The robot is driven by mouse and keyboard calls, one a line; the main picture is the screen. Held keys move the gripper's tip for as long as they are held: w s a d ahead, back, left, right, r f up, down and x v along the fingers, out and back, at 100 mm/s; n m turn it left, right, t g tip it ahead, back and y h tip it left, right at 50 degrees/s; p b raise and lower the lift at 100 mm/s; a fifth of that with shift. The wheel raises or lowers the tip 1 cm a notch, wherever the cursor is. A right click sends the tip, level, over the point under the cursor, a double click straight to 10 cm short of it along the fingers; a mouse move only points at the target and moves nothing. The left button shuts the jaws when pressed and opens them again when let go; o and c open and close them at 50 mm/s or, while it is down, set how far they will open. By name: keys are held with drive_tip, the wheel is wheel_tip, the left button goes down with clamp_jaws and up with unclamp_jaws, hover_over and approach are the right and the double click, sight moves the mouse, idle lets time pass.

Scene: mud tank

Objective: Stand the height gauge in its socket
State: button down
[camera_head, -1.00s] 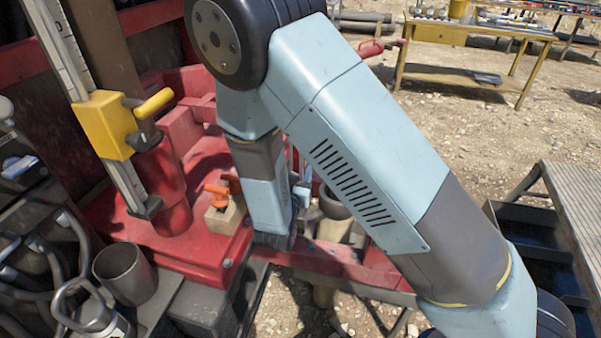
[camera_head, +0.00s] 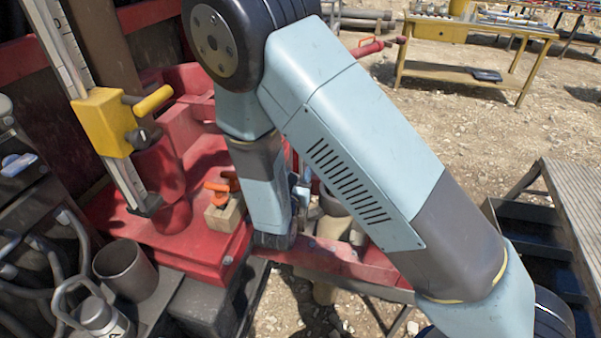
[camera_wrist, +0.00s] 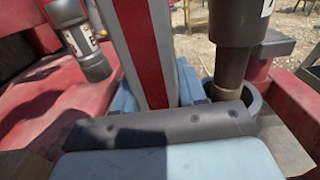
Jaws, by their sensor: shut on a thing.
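In the wrist view my gripper (camera_wrist: 155,95) is shut on an upright bar (camera_wrist: 147,45) with a red face and pale grey edges. I cannot tell whether this bar is the height gauge. My forearm hides most of my gripper and the bar in the head view. A graduated ruler with a yellow slider (camera_head: 103,122) and a dark foot, looking like a height gauge, stands apart at the left. Right of the bar a dark cylinder (camera_wrist: 237,25) stands in or behind a grey ring (camera_wrist: 254,102). A grey round cup (camera_head: 333,205) shows beside my wrist; I cannot tell if it is the socket.
A wooden block with an orange handle (camera_head: 217,190) sits on the red tank deck (camera_head: 180,245). An open grey cup (camera_head: 125,270) and cables lie at lower left. A labelled dark cylinder (camera_wrist: 82,45) is left of the bar.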

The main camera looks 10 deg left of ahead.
drive_tip(key=shift+f, duration=0.15)
drive_tip(key=c, duration=0.6)
unclamp_jaws()
drive_tip(key=shift+o, duration=0.2)
drive_tip(key=s+a, duration=0.1)
drive_tip(key=s, duration=1.2)
drive_tip(key=shift+s, duration=0.4)
